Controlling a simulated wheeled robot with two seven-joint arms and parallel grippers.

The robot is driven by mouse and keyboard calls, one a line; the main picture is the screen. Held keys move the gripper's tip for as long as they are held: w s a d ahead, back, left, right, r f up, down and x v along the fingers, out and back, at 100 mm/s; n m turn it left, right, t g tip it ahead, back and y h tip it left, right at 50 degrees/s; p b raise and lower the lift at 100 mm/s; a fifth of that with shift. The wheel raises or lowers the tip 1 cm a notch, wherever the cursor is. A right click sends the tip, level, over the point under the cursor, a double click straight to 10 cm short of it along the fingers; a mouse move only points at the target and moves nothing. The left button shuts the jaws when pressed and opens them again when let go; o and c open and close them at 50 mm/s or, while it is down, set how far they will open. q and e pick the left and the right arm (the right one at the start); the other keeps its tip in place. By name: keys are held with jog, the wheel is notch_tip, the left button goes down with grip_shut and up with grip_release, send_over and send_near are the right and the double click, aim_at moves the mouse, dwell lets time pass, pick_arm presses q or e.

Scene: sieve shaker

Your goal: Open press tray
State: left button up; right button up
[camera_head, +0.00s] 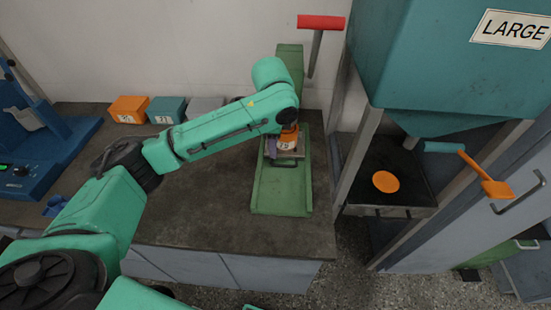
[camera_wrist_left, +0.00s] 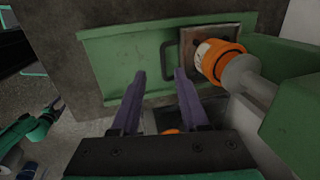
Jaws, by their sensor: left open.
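The press tray (camera_head: 285,161) is a small flat plate low in the green press (camera_head: 283,192). It also shows in the left wrist view (camera_wrist_left: 190,68), with a dark bar handle (camera_wrist_left: 167,60) on its front edge.
The press's red lever (camera_head: 321,22) stands up behind my left arm. Orange (camera_head: 128,110) and teal (camera_head: 166,111) boxes stand at the back of the bench. A large teal hopper (camera_head: 440,60) stands at right. The bench middle (camera_head: 200,200) is clear.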

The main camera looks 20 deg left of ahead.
aim_at(275, 166)
pick_arm(q)
jog(key=x, duration=1)
jog(key=shift+w+f, duration=0.15)
pick_arm(e)
jog(key=shift+w+r, duration=0.3)
jog(key=shift+w, duration=0.25)
pick_arm(q)
grip_shut()
pick_arm(e)
jog(key=shift+s, duration=0.1)
